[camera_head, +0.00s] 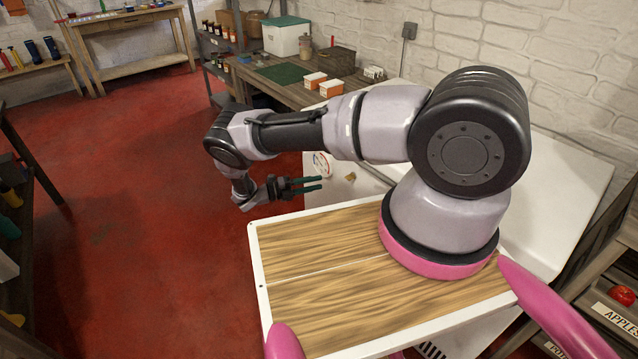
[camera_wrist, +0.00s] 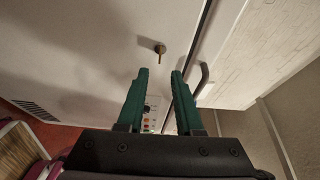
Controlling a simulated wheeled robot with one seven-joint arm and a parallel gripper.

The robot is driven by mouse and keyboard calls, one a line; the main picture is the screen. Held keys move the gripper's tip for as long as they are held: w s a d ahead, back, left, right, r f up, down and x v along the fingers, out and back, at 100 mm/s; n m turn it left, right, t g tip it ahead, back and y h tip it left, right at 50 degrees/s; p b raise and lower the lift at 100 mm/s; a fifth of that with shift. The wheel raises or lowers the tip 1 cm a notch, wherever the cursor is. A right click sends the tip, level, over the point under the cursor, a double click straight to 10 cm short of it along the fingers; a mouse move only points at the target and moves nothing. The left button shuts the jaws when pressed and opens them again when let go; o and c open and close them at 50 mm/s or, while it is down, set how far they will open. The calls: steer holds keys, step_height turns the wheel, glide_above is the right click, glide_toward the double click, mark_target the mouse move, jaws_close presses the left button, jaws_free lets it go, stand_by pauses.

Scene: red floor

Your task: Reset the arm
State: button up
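My gripper (camera_head: 305,184) is at the end of my bent arm, just past the far left edge of my wooden-topped base, in the head view. Its two dark green fingers point to the right in that view. In the wrist view the fingers (camera_wrist: 158,88) are apart with a clear gap between them, and nothing is held. A white cabinet or appliance (camera_wrist: 75,50) with a small brass-coloured knob (camera_wrist: 160,48) lies beyond the fingertips.
A workbench (camera_head: 290,92) along the wall carries orange-and-white boxes (camera_head: 331,88), a green mat and a white bin with a green lid (camera_head: 286,38). Shelves stand at left and lower right, with a red apple (camera_head: 622,295) at right. The red floor (camera_head: 130,170) at left is clear.

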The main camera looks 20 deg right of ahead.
stand_by(0.3)
step_height(320, 180, up, 39)
steer(key=d+m+g+y, duration=0.1)
steer(key=m+g+y, duration=0.2)
steer(key=m+y, duration=1.45)
steer(key=s+d+r+m+t+y, duration=0.1)
steer(key=s+r+m+t, duration=0.9)
steer(key=s+r+m, duration=1.2)
steer(key=s+m+y, duration=0.1)
steer(key=s, duration=0.2)
steer(key=shift+d+r, duration=0.15)
steer(key=shift+d, duration=0.15)
steer(key=shift+y, duration=0.25)
steer(key=shift+c, duration=0.2)
